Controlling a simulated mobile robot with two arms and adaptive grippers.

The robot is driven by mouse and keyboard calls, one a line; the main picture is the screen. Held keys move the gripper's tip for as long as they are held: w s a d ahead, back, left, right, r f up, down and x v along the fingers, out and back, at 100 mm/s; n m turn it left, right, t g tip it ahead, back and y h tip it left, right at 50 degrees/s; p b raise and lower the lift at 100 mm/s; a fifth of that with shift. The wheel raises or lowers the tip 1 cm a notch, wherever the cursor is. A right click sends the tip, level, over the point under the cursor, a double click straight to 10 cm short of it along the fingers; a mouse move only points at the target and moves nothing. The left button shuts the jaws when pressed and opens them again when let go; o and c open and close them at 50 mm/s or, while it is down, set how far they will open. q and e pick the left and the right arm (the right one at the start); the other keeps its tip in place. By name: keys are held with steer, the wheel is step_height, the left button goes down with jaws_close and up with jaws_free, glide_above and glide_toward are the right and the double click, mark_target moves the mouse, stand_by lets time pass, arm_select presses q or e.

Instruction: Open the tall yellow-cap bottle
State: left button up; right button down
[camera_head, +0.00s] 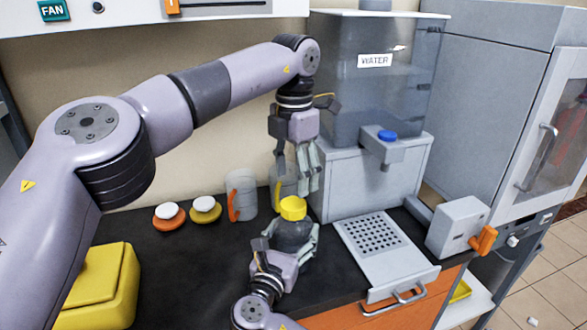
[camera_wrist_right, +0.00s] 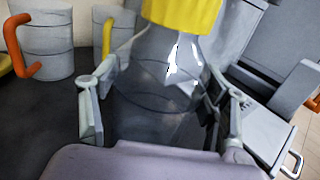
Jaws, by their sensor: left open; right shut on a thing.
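The tall bottle (camera_head: 291,234) is dark and see-through and stands upright with a yellow cap (camera_head: 293,208) on its top. In the right wrist view the bottle (camera_wrist_right: 160,85) fills the middle, with the ribbed yellow cap (camera_wrist_right: 182,12) cut off by the top edge. My right gripper (camera_head: 290,240) is shut on the bottle's body, one finger on each side. My left gripper (camera_head: 306,180) is open and empty, pointing down just above the cap and slightly to its right. The lower part of the bottle is hidden by my right gripper.
A grey water dispenser (camera_head: 375,85) stands behind on the right, with a drip grid (camera_head: 385,245) before it. A grey mug with an orange handle (camera_head: 242,190) and another with a yellow handle stand behind. Two buttons (camera_head: 168,213) (camera_head: 205,208) and a yellow box (camera_head: 105,285) are left.

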mark_target(293, 203)
arm_select(q)
steer(key=m, duration=0.5)
steer(key=shift+r+m, duration=0.35)
steer(key=shift+m, duration=0.05)
steer(key=m, duration=0.2)
steer(key=shift+r+m, duration=0.1)
steer(key=shift+m, duration=0.3)
steer(key=shift+a+f, duration=0.1)
steer(key=shift+f, duration=3.95)
steer(key=shift+c, duration=0.5)
steer(key=shift+w, duration=0.1)
steer(key=c, duration=1.1)
steer(key=n, duration=0.6)
steer(key=shift+n, duration=0.4)
steer(key=n, duration=0.5)
steer(key=shift+r+n, duration=0.1)
steer(key=shift+n, duration=0.3)
